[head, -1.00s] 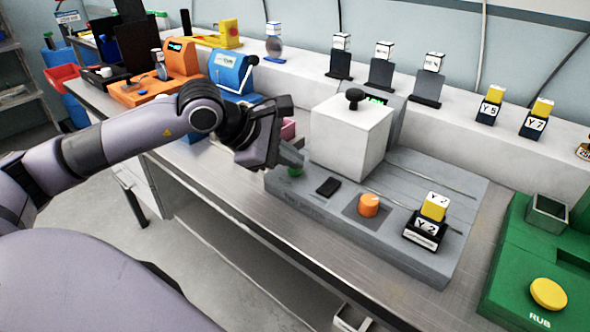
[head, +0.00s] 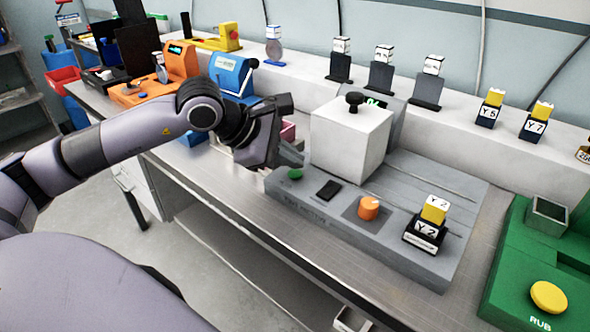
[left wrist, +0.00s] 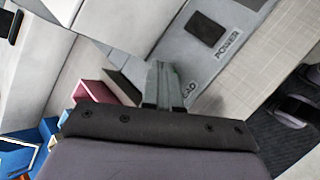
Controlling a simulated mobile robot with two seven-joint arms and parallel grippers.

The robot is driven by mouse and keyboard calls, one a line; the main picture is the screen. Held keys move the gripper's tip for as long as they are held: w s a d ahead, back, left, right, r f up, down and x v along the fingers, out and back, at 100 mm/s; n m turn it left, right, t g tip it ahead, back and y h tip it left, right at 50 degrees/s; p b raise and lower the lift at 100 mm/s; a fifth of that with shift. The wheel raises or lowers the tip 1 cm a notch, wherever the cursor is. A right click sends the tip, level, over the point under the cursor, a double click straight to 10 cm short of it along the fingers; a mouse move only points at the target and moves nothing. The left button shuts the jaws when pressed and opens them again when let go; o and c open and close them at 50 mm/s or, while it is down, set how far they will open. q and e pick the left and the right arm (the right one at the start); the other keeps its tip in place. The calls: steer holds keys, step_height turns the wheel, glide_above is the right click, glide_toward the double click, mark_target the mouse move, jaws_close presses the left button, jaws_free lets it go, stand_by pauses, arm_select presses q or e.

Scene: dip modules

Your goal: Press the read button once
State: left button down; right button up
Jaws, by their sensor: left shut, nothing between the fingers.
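The read button is a green round button (head: 295,174) at the left front of a grey machine (head: 440,265). In the head view my left gripper (head: 292,158) is shut and empty, its tips just above and behind the button in the picture. A small gap seems to show between them. In the left wrist view the shut fingers (left wrist: 160,85) hide the button. The end of its label, "AD", shows beside them, and the black switch (left wrist: 206,30) has the label "POWER". My right gripper is not in view.
A white box (head: 350,140) with a black knob stands behind the button, with a green-lit display (head: 375,102) behind it. An orange dial (head: 368,207) and a yellow-topped Y 2 module (head: 434,212) are to the right. A green rub station (head: 520,275) is at far right.

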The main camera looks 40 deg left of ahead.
mark_target(290, 175)
arm_select(q)
steer(key=shift+r, duration=0.3)
steer(key=shift+r+p, duration=1.6)
steer(key=shift+r, duration=0.85)
